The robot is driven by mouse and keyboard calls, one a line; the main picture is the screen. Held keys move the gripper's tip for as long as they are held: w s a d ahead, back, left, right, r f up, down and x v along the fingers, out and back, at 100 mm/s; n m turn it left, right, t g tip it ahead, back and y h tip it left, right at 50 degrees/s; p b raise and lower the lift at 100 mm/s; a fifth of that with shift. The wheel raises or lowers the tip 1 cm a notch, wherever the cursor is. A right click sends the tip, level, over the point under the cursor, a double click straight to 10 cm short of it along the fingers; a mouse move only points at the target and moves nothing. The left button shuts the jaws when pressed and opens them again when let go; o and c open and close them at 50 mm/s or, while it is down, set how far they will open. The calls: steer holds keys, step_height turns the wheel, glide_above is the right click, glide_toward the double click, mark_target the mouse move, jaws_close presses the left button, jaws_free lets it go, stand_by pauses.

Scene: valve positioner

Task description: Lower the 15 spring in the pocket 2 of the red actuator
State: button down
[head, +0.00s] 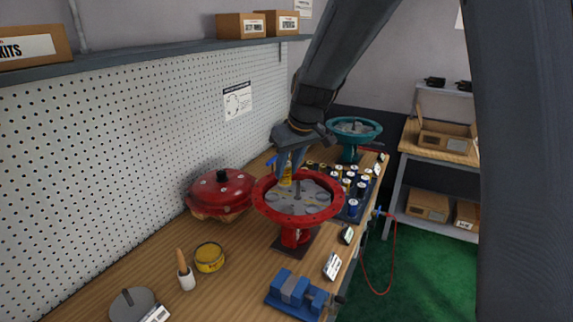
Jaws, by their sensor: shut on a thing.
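The red actuator (322,217) stands open on the bench in the head view, a round red bowl on a pedestal with a grey plate, round pockets and a central stem inside. My gripper (286,172) points down over the far left part of the bowl. It is shut on a small yellow spring (285,181), which is upright at or just above the grey plate. Its lower end cannot be made out clearly, nor whether it is inside a pocket. Pocket numbers and any marking on the spring are too small to read.
A tray (352,217) of several coloured springs stands right behind the red actuator, with a teal actuator (352,128) beyond. A red cover (220,190) lies left by the pegboard. A yellow tin (209,257), brush pot (187,280) and blue vise (296,292) stand in front.

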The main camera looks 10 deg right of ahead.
mark_target(289, 184)
steer(key=shift+f, duration=0.15)
steer(key=shift+f+b, duration=2.45)
steer(key=shift+f, duration=1.05)
steer(key=shift+r, duration=0.1)
steer(key=shift+s+d, duration=0.1)
steer(key=shift+f+b, duration=1.25)
steer(key=shift+f, duration=0.4)
steer(key=c, duration=1.3)
jaws_free()
